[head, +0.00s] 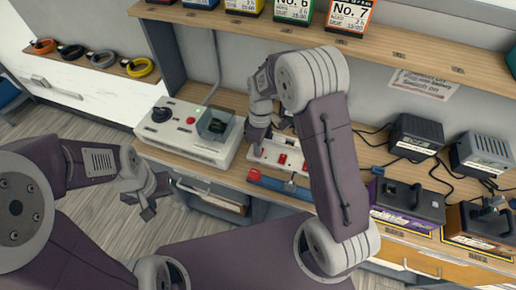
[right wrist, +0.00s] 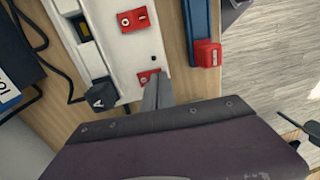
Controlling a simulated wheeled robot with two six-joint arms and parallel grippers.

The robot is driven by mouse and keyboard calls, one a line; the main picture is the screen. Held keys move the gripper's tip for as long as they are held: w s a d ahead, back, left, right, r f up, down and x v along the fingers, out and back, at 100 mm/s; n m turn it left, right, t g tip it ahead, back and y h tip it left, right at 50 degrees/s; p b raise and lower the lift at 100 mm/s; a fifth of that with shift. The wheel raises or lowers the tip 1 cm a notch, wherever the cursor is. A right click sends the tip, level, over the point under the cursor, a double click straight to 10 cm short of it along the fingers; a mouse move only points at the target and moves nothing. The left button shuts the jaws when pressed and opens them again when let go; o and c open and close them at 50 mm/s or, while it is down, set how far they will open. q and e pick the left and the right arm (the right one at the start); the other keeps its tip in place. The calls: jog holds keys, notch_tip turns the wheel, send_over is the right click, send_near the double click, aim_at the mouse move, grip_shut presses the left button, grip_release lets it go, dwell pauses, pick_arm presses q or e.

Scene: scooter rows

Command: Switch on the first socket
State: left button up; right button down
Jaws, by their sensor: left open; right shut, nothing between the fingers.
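A white socket strip (head: 262,155) with red switches lies on the wooden bench, partly behind my right arm. In the right wrist view, one red rocker switch (right wrist: 132,19) shows clear on the strip (right wrist: 115,45). Another red switch (right wrist: 148,75) is partly covered by my right gripper (right wrist: 155,82), which is shut and empty with its tips over or against it; contact cannot be told. A black plug marked A (right wrist: 100,95) sits beside that switch. My left gripper (head: 148,198) is open and empty, above the floor in front of the bench.
A grey box with a red button (head: 190,130) stands left of the strip. A blue bar with a red end block (right wrist: 207,53) lies along the strip. Black chargers (head: 416,136) with cables and battery packs (head: 408,198) stand on the right. A shelf with numbered cards (head: 348,15) runs above.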

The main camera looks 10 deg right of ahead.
jog(key=shift+f, duration=0.1)
jog(key=shift+s+f, duration=0.15)
jog(key=shift+f, duration=0.05)
jog(key=shift+r, duration=0.1)
dwell(0.3)
jog(key=shift+w+d+r+p, duration=0.15)
jog(key=shift+w+p, duration=0.25)
jog(key=shift+w+d, duration=0.25)
jog(key=shift+w, duration=0.05)
jog(key=shift+r, duration=0.1)
